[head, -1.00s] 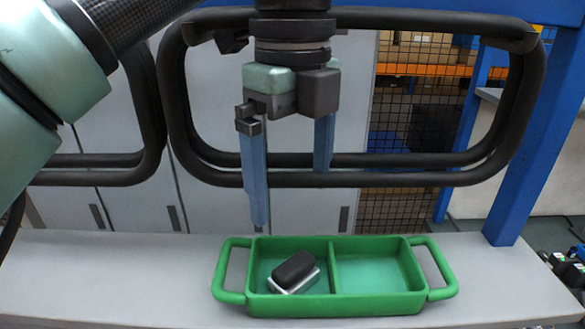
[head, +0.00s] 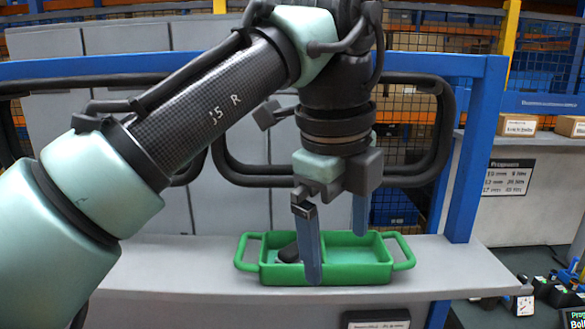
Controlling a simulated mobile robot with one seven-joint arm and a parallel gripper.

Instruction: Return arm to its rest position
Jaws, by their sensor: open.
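My gripper (head: 337,240) points down with its two blue fingers apart, and nothing shows between them. In the picture it stands in front of a green tray (head: 380,272) with two compartments and a handle at each end. The near finger covers part of the tray. A dark object (head: 288,252) lies in the tray's left compartment, partly hidden by that finger. The right compartment looks empty where it shows. My arm reaches in from the lower left, bends at the top and comes down to the gripper.
The tray rests on a grey shelf (head: 180,268). A blue frame post (head: 472,160) stands to the right, and black padded loops (head: 440,130) hang behind my gripper. Small boxes (head: 517,124) sit on a counter at the right. The shelf is bare left and right of the tray.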

